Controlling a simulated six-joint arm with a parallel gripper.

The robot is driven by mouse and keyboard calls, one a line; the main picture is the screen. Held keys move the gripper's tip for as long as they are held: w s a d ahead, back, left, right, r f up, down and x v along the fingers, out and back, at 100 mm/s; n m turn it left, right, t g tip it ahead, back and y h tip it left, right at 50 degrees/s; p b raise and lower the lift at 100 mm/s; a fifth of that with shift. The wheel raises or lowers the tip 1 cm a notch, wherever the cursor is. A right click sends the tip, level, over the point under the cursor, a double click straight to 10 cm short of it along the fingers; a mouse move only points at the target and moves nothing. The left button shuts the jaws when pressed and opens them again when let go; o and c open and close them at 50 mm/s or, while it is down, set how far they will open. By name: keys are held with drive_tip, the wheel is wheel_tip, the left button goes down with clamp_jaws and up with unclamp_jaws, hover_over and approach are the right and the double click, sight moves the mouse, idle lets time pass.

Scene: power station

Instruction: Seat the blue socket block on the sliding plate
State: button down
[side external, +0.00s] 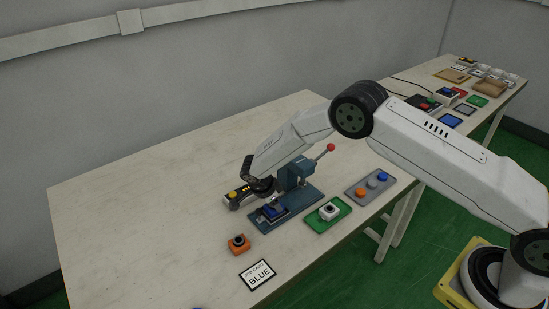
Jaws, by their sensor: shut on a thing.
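The blue socket block (272,211) is at the front left of the teal press (298,172), low over its base. My gripper (273,202) points down from above and is shut on the block; its fingers are small and partly hidden. The dark sliding plate (262,221) shows around and under the block. I cannot tell whether the block touches the plate or is just above it.
The press lever has a red knob (331,147). An orange block (239,244) and a BLUE job card (258,274) lie in front. A white block (329,211) sits on a green mat (318,225). A grey button panel (370,187) is right. The table's left is clear.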

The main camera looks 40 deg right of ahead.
drive_tip(key=shift+c, duration=0.4)
unclamp_jaws()
drive_tip(key=shift+r, duration=0.1)
drive_tip(key=v, duration=0.7)
drive_tip(key=shift+r, duration=0.3)
drive_tip(key=shift+a+r, duration=0.1)
drive_tip(key=s+d+r+n+y, duration=0.1)
drive_tip(key=s+d+r+n, duration=0.2)
drive_tip(key=s+n, duration=0.3)
drive_tip(key=s+d+r+n+t+y, duration=0.1)
drive_tip(key=s+r+n, duration=0.4)
drive_tip(key=s, duration=0.5)
drive_tip(key=s+d+r+n+t+y, duration=0.1)
drive_tip(key=s+d+r+n+y, duration=0.1)
drive_tip(key=s+d+r+n, duration=0.3)
drive_tip(key=s+n, duration=0.3)
drive_tip(key=s, duration=0.1)
drive_tip(key=shift+n+y, duration=0.3)
drive_tip(key=shift+n, duration=0.1)
